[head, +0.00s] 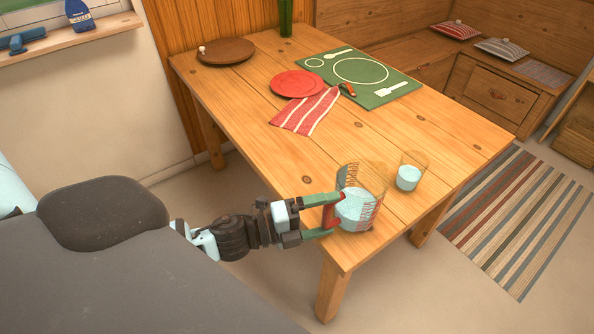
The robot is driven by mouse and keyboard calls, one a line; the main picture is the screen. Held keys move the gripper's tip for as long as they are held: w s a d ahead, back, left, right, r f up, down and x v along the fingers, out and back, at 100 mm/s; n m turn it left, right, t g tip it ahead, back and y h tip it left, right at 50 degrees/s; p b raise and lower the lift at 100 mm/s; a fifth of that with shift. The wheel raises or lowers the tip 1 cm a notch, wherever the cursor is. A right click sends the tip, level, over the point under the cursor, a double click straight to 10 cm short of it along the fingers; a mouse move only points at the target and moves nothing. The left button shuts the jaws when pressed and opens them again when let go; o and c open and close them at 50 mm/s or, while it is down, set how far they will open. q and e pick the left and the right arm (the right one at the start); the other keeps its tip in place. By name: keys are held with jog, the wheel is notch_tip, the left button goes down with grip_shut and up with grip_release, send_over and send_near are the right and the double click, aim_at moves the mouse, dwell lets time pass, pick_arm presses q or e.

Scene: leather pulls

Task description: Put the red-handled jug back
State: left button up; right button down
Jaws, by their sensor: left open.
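The red-handled jug (359,205) is clear with red markings and holds a pale bluish-white liquid. It stands upright near the front corner of the wooden table (300,160), its red handle facing left toward me. My left gripper (329,214) is open, with one green fingertip on the far side and one on the near side of the red handle. I cannot tell whether the fingers touch it. A clear glass (409,177) with similar liquid stands just right of the jug. My right gripper is not in view.
A red-striped cloth (305,111), red plate (297,83), green place mat (400,90) and brown round board (227,51) lie toward the back of the table. The table's middle is clear. A corner bench (500,95) stands behind, with a striped rug (515,220) at right.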

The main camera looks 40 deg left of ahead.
pick_arm(q)
jog(key=b+v, duration=0.1)
jog(key=v, duration=1)
jog(key=shift+s+a, duration=0.15)
jog(key=shift+s, duration=0.2)
jog(key=s+f+n+y, duration=0.4)
jog(key=f+n+y, duration=0.2)
jog(key=f+n, duration=0.35)
jog(key=s+d+f+n+g+y, duration=0.1)
jog(key=s+d+f+n+g, duration=0.2)
jog(key=s+f+n, duration=0.4)
jog(key=s+d+f+n+g+y, duration=0.2)
jog(key=s+d+f+n+g, duration=0.2)
jog(key=s+f+n, duration=0.4)
jog(key=s, duration=0.5)
jog(key=shift+s+y, duration=0.3)
jog(key=shift+s, duration=0.1)
jog(key=shift+a, duration=0.1)
